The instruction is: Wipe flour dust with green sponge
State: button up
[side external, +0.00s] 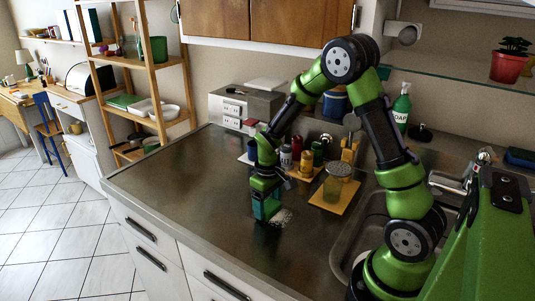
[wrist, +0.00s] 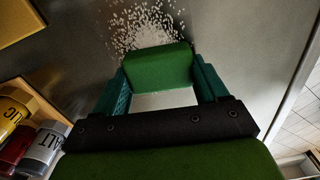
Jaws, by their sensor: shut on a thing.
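The green sponge (wrist: 158,66) is held between the two teal fingers of my gripper (side external: 266,208) in the wrist view. My gripper is shut on it, pointing down low over the dark counter. In the side view the fingers mostly hide the sponge. The flour dust (wrist: 143,27) is a patch of white specks on the counter, just beyond the sponge in the wrist view. It also shows in the side view (side external: 284,215), right beside the fingertips. I cannot tell whether the sponge touches the counter. A pale area shows between the fingers behind the sponge.
Spice jars (side external: 306,163) and a glass jar on a wooden board (side external: 350,197) stand behind and right of my gripper. The sink (side external: 345,255) lies to the right. The counter (side external: 185,190) is clear to the left, up to its front edge.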

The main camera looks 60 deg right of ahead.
aim_at(280, 215)
jog(key=w, duration=0.4)
jog(key=shift+f, duration=0.2)
jog(key=shift+w+d, duration=0.1)
jog(key=shift+w, duration=0.15)
jog(key=shift+d+r, duration=0.1)
jog(key=shift+d, duration=0.35)
jog(key=shift+s+d, duration=0.15)
jog(key=shift+s, duration=5.55)
jog(key=w, duration=0.3)
jog(key=shift+w+r, duration=0.1)
jog(key=shift+w, duration=0.1)
jog(key=shift+w+f, duration=0.2)
jog(key=shift+w, duration=3.55)
jog(key=shift+w+r, duration=0.15)
jog(key=shift+w, duration=0.1)
notch_tip(280, 215, up, 8)
jog(key=shift+s, duration=0.1)
